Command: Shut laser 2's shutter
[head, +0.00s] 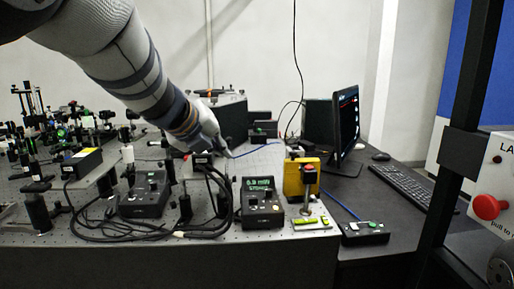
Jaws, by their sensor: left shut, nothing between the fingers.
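My left arm reaches in from the upper left over the bench. My left gripper (226,151) is shut and empty, pointing down and to the right. It is above and just right of a small dark box (202,160) with cables at its front; I cannot tell whether they touch. A yellow-topped black module (84,162) stands further left on the bench. No label reading laser 2 is legible, and I cannot make out a shutter or its state. My right gripper is not in view.
Two black controllers, one with a blank-looking face (144,200) and one with a green display (262,203), stand at the front beside looped black cables. A yellow box (301,177) with a red button, a monitor (345,122) and a keyboard (401,185) are right. Optics crowd the left.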

